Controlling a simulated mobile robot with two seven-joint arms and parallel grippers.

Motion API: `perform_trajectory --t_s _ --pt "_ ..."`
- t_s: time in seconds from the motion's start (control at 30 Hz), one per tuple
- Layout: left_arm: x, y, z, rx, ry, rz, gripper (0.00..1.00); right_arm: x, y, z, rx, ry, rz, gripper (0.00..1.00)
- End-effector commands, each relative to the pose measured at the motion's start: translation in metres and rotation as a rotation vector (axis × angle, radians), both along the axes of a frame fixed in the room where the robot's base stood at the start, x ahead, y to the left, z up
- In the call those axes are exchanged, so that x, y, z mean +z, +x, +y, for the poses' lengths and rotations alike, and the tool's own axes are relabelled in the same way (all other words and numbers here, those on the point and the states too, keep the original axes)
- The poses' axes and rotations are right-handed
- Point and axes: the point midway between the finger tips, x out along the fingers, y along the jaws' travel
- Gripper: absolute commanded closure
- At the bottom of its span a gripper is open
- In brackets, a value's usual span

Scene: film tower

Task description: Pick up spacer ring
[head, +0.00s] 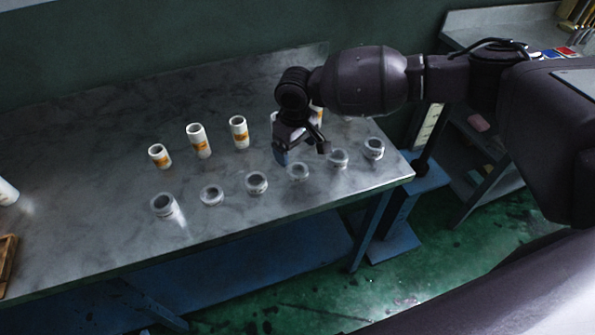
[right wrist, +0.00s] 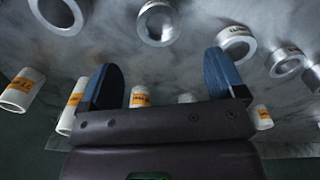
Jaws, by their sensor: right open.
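Several short grey-white spacer rings stand in a row along the front of the table, among them one at the left end (head: 163,205), one in the middle (head: 257,184) and one (head: 298,173) just in front of my right gripper. My right gripper (head: 301,153) points down above the row, open, with nothing between its blue-tipped fingers. In the right wrist view the open fingers (right wrist: 163,70) are apart from the rings; one ring (right wrist: 144,24) lies beyond the gap and another (right wrist: 236,45) near the right fingertip. My left gripper is not in view.
Taller white tubes with orange labels, such as this one (head: 199,142), stand behind the rings; some are partly hidden by my right arm.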

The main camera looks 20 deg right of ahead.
Motion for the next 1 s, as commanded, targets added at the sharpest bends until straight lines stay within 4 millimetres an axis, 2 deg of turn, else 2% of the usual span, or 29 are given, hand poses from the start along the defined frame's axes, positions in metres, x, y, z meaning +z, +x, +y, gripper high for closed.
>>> perform_trajectory --t_s 0.03,0.27,0.57,0.9,1.0 --pt "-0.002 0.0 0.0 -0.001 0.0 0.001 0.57 -0.01 -0.001 0.0 0.001 0.0 0.003 0.11" --pt "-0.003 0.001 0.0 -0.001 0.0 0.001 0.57 -0.027 -0.002 -0.001 0.001 -0.001 0.002 0.11" --pt "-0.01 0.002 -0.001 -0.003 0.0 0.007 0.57 -0.066 -0.006 -0.003 0.0 -0.001 0.002 0.11" --pt "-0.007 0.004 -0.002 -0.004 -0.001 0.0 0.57 -0.07 -0.005 -0.003 0.001 0.0 -0.001 0.11" --pt "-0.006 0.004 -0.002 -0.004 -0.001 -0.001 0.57 -0.07 -0.005 -0.003 0.001 0.0 -0.001 0.26"
